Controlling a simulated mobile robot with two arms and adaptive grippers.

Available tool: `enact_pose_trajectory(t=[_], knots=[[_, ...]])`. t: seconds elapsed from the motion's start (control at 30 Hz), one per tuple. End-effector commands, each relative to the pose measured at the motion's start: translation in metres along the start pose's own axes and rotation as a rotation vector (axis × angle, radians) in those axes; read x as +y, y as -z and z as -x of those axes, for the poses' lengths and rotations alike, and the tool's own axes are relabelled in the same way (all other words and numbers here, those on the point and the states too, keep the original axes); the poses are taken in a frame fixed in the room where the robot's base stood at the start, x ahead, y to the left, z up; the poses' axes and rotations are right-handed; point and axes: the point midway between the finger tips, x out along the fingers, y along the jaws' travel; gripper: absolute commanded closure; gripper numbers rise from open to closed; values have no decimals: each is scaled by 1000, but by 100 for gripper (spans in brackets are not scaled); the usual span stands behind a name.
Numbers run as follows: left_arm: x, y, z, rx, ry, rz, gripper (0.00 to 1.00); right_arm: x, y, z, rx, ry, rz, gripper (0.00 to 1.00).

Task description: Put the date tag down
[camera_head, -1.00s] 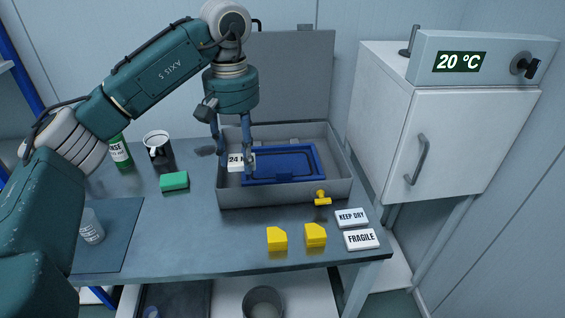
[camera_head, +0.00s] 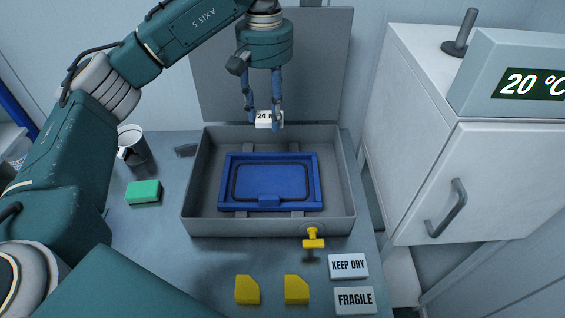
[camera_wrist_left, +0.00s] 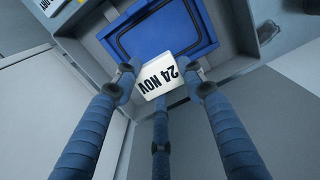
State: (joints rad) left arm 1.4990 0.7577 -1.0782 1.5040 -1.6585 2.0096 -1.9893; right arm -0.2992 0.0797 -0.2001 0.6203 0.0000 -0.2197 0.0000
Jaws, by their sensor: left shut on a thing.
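The date tag (camera_head: 264,119) is a small white block marked "24 NOV". My left gripper (camera_head: 263,122) is shut on it and holds it up near the back wall of the grey box (camera_head: 197,190). In the left wrist view the tag (camera_wrist_left: 160,80) sits between the blue fingers of my left gripper (camera_wrist_left: 162,84), its print upside down. A blue framed panel (camera_head: 270,182) lies inside the box; the tag is apart from it in the head view. My right gripper is not in view.
A yellow clamp (camera_head: 313,239) is at the box's front wall. Two yellow blocks (camera_head: 247,290) and the "KEEP DRY" (camera_head: 348,266) and "FRAGILE" (camera_head: 354,299) tags lie in front. A green block (camera_head: 143,191) and a mug (camera_head: 133,148) stand left. A white cabinet (camera_head: 430,150) stands right.

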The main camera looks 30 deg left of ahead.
Motion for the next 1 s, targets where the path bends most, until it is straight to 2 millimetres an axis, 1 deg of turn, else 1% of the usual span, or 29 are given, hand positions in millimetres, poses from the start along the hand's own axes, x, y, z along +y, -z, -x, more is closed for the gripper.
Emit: enact_pose_trajectory(t=[0.07, 0.13, 0.27, 0.5, 0.6, 0.7, 0.87, 1.0], knots=[[0, -1, -9, -3, 0, -2, 73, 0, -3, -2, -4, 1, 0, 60], [0, -1, -24, -5, 1, -2, 73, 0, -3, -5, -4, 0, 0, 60], [0, -2, -59, -9, 1, -2, 73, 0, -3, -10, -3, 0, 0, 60], [-1, -2, -118, -5, 3, 0, 73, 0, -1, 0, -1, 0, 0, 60], [-1, -1, -138, -4, 2, 0, 73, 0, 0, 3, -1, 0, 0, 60], [0, -1, -150, -2, 0, -1, 73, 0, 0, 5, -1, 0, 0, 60], [0, 0, -160, -1, 0, -1, 73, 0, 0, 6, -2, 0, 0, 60], [0, -1, -178, -4, 2, 0, 73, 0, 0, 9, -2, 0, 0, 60]])
